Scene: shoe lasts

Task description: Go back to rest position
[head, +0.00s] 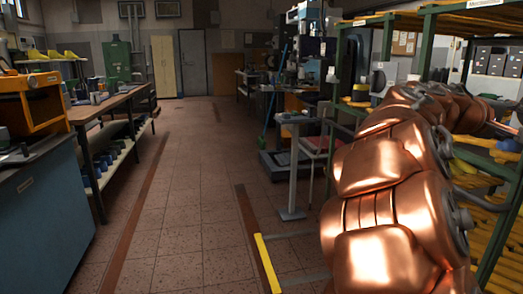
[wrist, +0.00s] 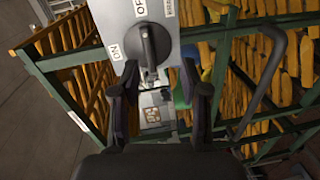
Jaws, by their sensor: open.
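My gripper (wrist: 160,82) shows in the wrist view with its two dark fingers spread apart and nothing held between them. Just past the fingertips is a grey switch panel (wrist: 182,12) with a dark rotary knob (wrist: 154,44) and the markings ON and OFF. In the head view my copper-coloured arm (head: 385,190) fills the right side, and I cannot make out the gripper there.
A green-framed rack (head: 432,45) with yellow shoe lasts (head: 490,170) stands at the right, close to my arm. A workbench (head: 115,105) and a blue cabinet (head: 40,210) with an orange unit are at the left. The tiled aisle (head: 190,170) between is clear.

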